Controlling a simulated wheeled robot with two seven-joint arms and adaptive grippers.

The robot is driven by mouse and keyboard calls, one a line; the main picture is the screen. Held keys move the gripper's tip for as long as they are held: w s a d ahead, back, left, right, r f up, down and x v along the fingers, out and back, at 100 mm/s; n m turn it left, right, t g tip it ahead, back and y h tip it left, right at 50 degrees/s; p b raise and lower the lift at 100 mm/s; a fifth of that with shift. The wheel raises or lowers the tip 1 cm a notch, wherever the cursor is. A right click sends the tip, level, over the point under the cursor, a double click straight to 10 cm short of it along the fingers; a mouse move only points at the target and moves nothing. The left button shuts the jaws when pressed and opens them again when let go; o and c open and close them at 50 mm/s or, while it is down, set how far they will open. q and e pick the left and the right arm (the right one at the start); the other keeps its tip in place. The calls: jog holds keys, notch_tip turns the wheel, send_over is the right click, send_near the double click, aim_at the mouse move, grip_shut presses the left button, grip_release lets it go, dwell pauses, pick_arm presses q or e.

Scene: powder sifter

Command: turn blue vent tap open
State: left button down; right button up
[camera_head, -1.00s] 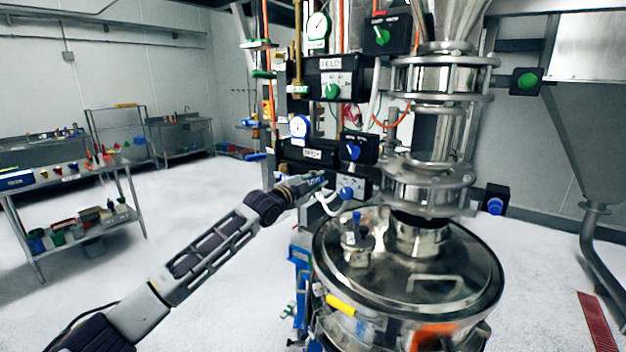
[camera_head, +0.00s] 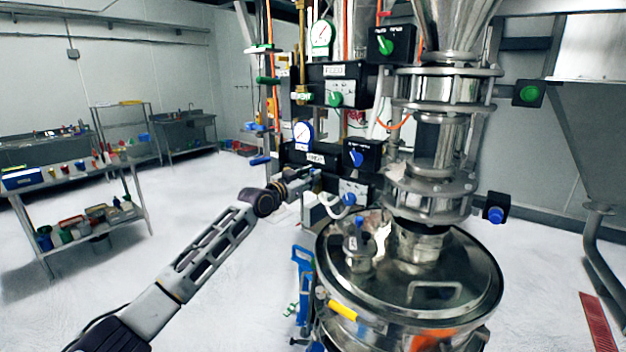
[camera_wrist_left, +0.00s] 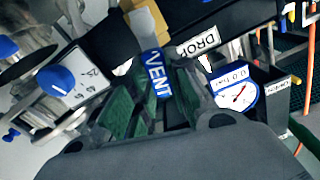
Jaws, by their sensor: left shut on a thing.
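The blue vent tap shows in the left wrist view as a blue piece lettered VENT (camera_wrist_left: 158,76), with a tan block directly behind it. My left gripper (camera_wrist_left: 157,108) is shut on it, with one dark green finger on each side of the lettering. In the head view my left gripper (camera_head: 303,180) is at the left of the machine, below the DROP panel (camera_head: 312,158). The tap is mostly hidden there by the fingers, so its angle is hard to tell. My right gripper is not in view.
The steel vessel (camera_head: 410,270) stands below right. A blue-rimmed dial (camera_head: 302,135) is above the gripper. Open floor (camera_head: 190,220) lies left.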

pick_arm(q)
jog(key=shift+w+a+f+n, duration=0.1)
jog(key=shift+w+a+n, duration=0.15)
jog(key=shift+n, duration=0.45)
jog(key=shift+w+a+n, duration=0.15)
jog(key=shift+a+n, duration=0.1)
jog(key=shift+n, duration=0.45)
jog(key=c, duration=1.3)
grip_release()
jog(key=shift+v, duration=6.05)
jog(key=shift+r, duration=0.2)
